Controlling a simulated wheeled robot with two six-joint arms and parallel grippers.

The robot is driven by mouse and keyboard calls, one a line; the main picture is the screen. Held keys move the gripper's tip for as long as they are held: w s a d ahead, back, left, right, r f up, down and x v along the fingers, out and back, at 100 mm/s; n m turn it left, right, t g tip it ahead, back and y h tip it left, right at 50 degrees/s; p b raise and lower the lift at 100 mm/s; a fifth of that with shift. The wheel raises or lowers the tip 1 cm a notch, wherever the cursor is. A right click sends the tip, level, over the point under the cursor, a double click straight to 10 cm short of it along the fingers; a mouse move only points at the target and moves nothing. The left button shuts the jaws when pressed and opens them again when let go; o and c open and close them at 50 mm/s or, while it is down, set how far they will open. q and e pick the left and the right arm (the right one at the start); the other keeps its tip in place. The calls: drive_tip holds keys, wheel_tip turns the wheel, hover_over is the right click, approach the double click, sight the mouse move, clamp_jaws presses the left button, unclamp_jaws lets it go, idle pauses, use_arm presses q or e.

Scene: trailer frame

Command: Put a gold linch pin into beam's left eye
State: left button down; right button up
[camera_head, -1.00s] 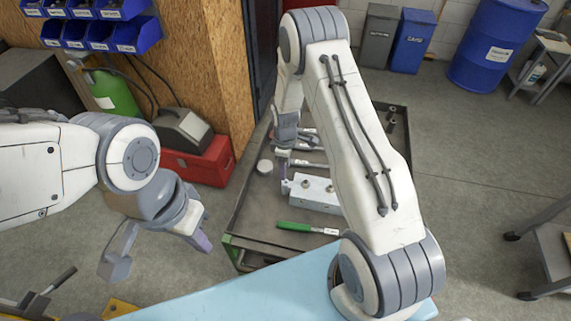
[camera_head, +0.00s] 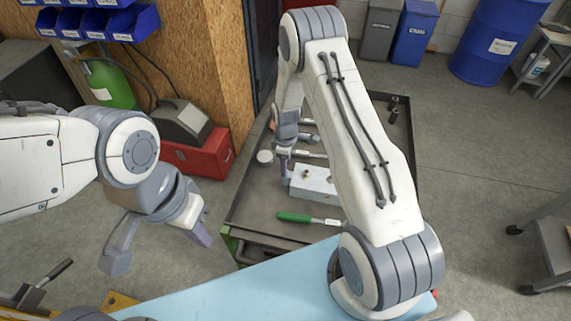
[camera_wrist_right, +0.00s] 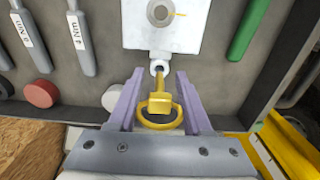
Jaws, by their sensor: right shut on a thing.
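The beam is a pale metal block (camera_head: 318,183) on the grey cart. In the right wrist view its end (camera_wrist_right: 140,33) is at the top, with a small round eye (camera_wrist_right: 158,66) sticking out toward my gripper. My right gripper (camera_wrist_right: 157,108) is shut on a gold linch pin (camera_wrist_right: 157,110). Its ring lies toward me and its shank points at the eye. The shank's tip is at the eye's near edge; whether it is inside I cannot tell. In the head view the right gripper (camera_head: 286,172) is at the beam's left end. My left gripper (camera_head: 158,248) is open and empty, away from the cart.
A green-handled tool (camera_head: 295,217) lies in front of the beam on the cart (camera_head: 262,213). Wrenches (camera_wrist_right: 84,40), a red cap (camera_wrist_right: 41,94) and a white round piece (camera_wrist_right: 113,97) lie left of the beam. A red toolbox (camera_head: 200,155) stands on the floor left of the cart.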

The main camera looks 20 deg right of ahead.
drive_tip(key=shift+s+d, duration=0.1)
drive_tip(key=shift+d, duration=0.05)
idle(0.4)
drive_tip(key=shift+f+b, duration=2.35)
drive_tip(key=shift+f, duration=0.6)
drive_tip(key=o, duration=1.3)
drive_tip(key=shift+c, duration=0.2)
wheel_tip(320, 180, up, 10)
drive_tip(key=shift+f+b, duration=0.1)
drive_tip(key=shift+b, duration=0.85)
drive_tip(key=shift+r, duration=0.4)
